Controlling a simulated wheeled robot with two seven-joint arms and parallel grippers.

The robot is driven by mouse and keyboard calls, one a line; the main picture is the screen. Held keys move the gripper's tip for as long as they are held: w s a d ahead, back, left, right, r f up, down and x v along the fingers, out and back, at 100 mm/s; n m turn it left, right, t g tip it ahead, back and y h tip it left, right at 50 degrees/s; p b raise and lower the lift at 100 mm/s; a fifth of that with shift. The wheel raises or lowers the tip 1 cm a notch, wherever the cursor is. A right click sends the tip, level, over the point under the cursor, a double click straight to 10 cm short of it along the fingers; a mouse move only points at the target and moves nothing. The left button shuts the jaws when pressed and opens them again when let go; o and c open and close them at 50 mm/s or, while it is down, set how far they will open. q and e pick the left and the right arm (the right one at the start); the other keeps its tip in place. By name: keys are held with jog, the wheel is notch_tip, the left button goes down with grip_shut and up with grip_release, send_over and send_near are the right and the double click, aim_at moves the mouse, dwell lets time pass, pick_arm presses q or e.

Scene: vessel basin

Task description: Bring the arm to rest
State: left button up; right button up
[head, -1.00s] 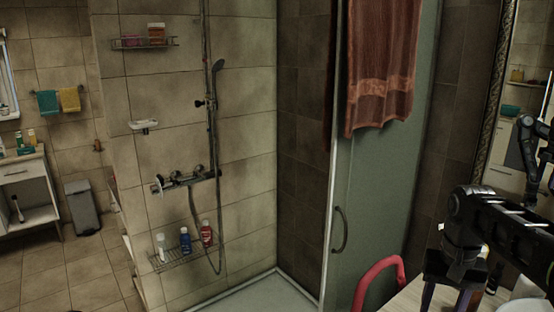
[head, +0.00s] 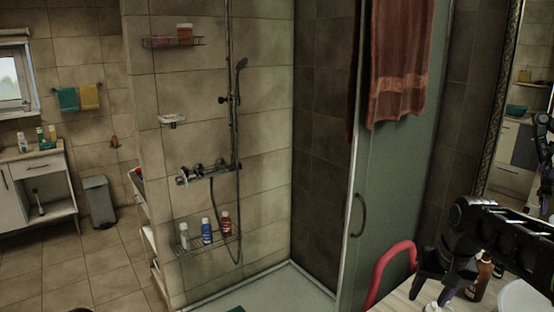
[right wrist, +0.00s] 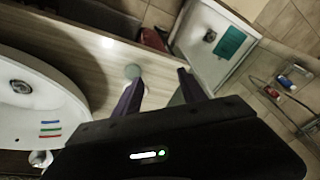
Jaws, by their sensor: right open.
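My right gripper (head: 432,290) is at the lower right of the head view, with its fingers pointing down over the wooden counter (head: 405,297). In the right wrist view its two fingers (right wrist: 160,92) are spread apart with nothing held between them. A small round pale thing (right wrist: 132,71) shows near the tip of one finger; I cannot tell whether they touch. My right arm (head: 505,238) reaches in from the right edge. My left gripper is not in view.
A white basin (right wrist: 28,105) is beside the gripper. A brown bottle (head: 483,276) stands on the counter close to my arm. A red curved chair-like thing (head: 390,268) is in front of the glass shower door (head: 385,200). Open floor (head: 75,265) lies at the left.

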jog(key=w+a+f+n+t+y+b, duration=0.1)
jog(key=w+a+f, duration=0.1)
jog(key=a+f, duration=0.3)
jog(key=w+a+f+t, duration=0.1)
jog(key=w+a+f, duration=0.2)
jog(key=f, duration=0.4)
jog(key=s+a+f+y+b, duration=0.1)
jog(key=s+a+f+b, duration=0.1)
jog(key=a+f, duration=0.5)
jog(key=s+a+f+y+b, duration=0.1)
jog(key=s+a+f, duration=0.15)
jog(key=f, duration=0.75)
jog(key=s+a+f+g+b, duration=0.1)
jog(key=s+a+f+b, duration=0.1)
jog(key=s+f, duration=0.5)
jog(key=s+a+f+g+b, duration=0.1)
jog(key=s+a+f, duration=0.4)
jog(key=s, duration=0.6)
jog(key=s+a+f+n+g+y+b, duration=0.1)
jog(key=s+a+f+g+b, duration=0.1)
jog(key=s+f, duration=0.7)
jog(key=shift+a+f+b, duration=0.15)
jog(key=shift+a+b, duration=0.35)
jog(key=shift+a, duration=0.35)
